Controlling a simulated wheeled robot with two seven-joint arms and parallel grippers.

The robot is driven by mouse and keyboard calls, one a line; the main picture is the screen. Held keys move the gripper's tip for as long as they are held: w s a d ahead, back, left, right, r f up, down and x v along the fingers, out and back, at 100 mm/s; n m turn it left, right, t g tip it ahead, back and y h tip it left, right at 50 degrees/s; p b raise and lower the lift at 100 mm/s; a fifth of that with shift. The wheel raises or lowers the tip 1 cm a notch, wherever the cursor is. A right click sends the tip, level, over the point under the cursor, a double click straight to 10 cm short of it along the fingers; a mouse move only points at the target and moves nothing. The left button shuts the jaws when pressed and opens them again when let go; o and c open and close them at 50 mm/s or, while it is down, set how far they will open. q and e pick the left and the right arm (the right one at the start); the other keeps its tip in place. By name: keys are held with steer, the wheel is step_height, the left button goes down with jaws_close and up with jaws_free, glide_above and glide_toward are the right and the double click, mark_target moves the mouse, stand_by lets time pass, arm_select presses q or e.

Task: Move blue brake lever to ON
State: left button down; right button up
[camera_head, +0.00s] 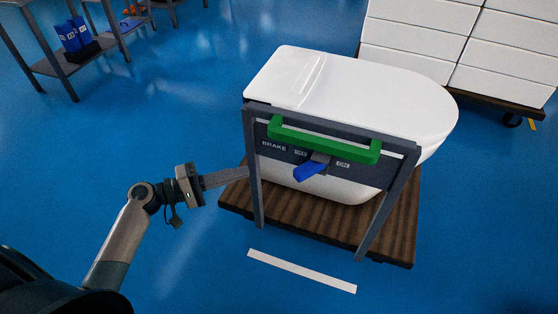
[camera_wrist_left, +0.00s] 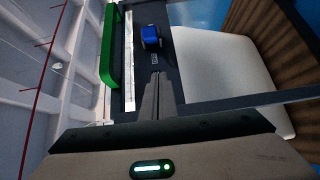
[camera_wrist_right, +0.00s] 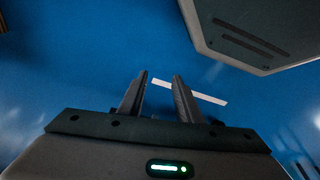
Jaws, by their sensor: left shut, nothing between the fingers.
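The blue brake lever (camera_head: 310,171) sits on the dark brake panel (camera_head: 273,153) below a green handle (camera_head: 325,145).
The panel's grey frame stands on a wooden cart (camera_head: 400,225) carrying a white toilet (camera_head: 365,85). A white floor strip (camera_head: 300,270) lies in front. White boxes (camera_head: 500,50) stand back right, a grey table (camera_head: 65,65) back left.

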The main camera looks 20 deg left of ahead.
mark_target(310, 168)
arm_select(q)
steer(key=shift+r, duration=0.5)
arm_select(e)
steer(key=shift+r, duration=0.1)
arm_select(q)
steer(key=shift+w, duration=0.1)
